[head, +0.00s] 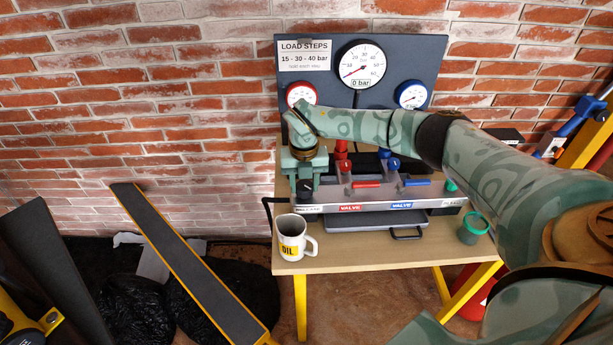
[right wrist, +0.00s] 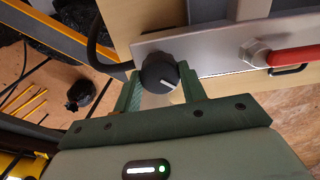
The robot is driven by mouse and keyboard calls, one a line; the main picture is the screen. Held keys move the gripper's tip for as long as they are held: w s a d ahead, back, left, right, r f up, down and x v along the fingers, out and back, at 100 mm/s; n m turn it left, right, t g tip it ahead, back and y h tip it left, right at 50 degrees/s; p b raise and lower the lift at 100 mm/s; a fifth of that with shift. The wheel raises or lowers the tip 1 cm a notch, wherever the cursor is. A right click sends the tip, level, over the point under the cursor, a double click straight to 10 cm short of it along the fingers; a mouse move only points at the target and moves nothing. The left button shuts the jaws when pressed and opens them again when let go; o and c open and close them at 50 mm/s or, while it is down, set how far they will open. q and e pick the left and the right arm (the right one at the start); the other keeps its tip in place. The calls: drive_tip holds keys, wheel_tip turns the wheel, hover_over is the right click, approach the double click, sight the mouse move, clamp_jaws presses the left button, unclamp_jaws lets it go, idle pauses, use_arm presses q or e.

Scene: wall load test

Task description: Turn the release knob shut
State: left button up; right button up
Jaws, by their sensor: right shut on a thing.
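The release knob (right wrist: 159,72) is round and black with a white pointer line, on the left end of a grey valve panel (right wrist: 215,40). In the head view the knob (head: 305,188) shows small under my right gripper (head: 305,182). In the right wrist view my right gripper (right wrist: 160,90) has its green fingers on both sides of the knob, shut on it. The large central gauge (head: 361,64) reads 0 bar, its needle at the low end. My left gripper is in neither view.
A red valve lever (head: 366,184) and a blue one (head: 416,183) stand right of the knob. An OIL mug (head: 291,237) and a green-rimmed cup (head: 472,228) stand on the wooden table (head: 350,262). A dark beam (head: 185,262) leans at the left.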

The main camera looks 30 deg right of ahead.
sight(304, 185)
drive_tip(key=m+p, duration=0.2)
drive_tip(key=m, duration=0.1)
drive_tip(key=m+p, duration=0.1)
drive_tip(key=shift+r+m, duration=0.3)
use_arm(q)
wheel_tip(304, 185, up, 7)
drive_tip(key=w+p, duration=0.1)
drive_tip(key=p, duration=0.2)
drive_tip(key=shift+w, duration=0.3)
use_arm(e)
drive_tip(key=m, duration=0.4)
drive_tip(key=shift+w+f+m, duration=0.1)
drive_tip(key=shift+f+m, duration=0.05)
drive_tip(key=shift+m, duration=0.25)
drive_tip(key=o, duration=1)
drive_tip(key=shift+f, duration=0.1)
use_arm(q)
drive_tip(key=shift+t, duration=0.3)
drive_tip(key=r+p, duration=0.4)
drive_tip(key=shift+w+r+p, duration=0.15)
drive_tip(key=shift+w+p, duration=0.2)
use_arm(e)
wheel_tip(304, 185, up, 16)
drive_tip(key=shift+r, duration=0.2)
